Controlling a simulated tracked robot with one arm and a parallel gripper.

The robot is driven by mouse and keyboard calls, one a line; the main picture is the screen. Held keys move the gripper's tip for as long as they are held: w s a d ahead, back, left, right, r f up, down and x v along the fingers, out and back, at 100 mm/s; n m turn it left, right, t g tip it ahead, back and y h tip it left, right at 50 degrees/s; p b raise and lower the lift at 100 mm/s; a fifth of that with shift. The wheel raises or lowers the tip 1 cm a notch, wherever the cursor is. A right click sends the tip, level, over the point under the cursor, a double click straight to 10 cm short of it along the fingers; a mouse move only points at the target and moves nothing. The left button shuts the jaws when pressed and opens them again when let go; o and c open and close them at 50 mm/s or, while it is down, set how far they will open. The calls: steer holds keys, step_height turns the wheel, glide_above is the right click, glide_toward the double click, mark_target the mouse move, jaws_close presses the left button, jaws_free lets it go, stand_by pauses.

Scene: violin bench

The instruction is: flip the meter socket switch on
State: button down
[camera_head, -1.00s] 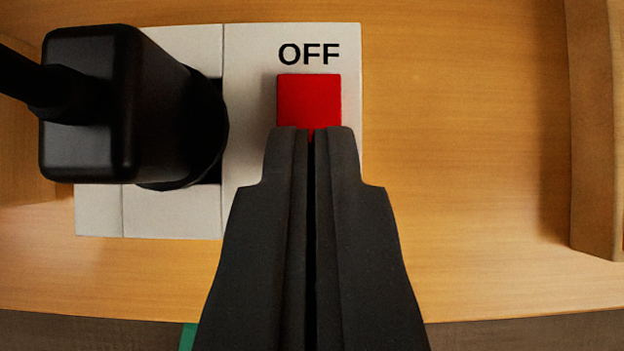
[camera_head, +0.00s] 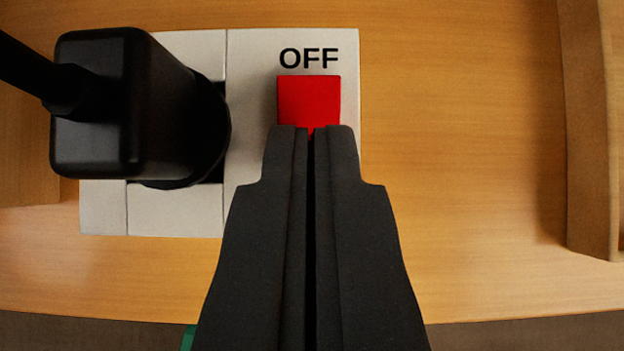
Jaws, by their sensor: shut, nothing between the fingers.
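The meter socket (camera_head: 250,60) is a pale grey plate on a wooden surface, in the upper left and middle of the view. Its red square switch (camera_head: 309,98) sits under the printed word OFF. My gripper (camera_head: 311,128) is shut and empty, with its dark fingertips overlapping the lower edge of the switch in the picture. I cannot tell whether the tips touch it. The fingers hide the lower part of the switch and some of the plate below.
A black plug (camera_head: 130,105) with a cable leading off to the left sits in the socket beside the switch. A wooden upright edge (camera_head: 590,130) stands at the right. The wood (camera_head: 460,150) between socket and that edge is bare. A small green thing (camera_head: 188,338) shows at the bottom.

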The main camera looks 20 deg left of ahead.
steer(key=shift+r, duration=0.5)
steer(key=shift+r, duration=0.3)
steer(key=r, duration=0.3)
steer(key=shift+s+d+r, duration=0.15)
steer(key=shift+s+r, duration=0.05)
steer(key=shift+r, duration=0.15)
steer(key=s+d+r, duration=0.2)
steer(key=s+r, duration=0.3)
steer(key=s, duration=0.2)
steer(key=shift+s+r, duration=0.3)
steer(key=shift+r, duration=0.05)
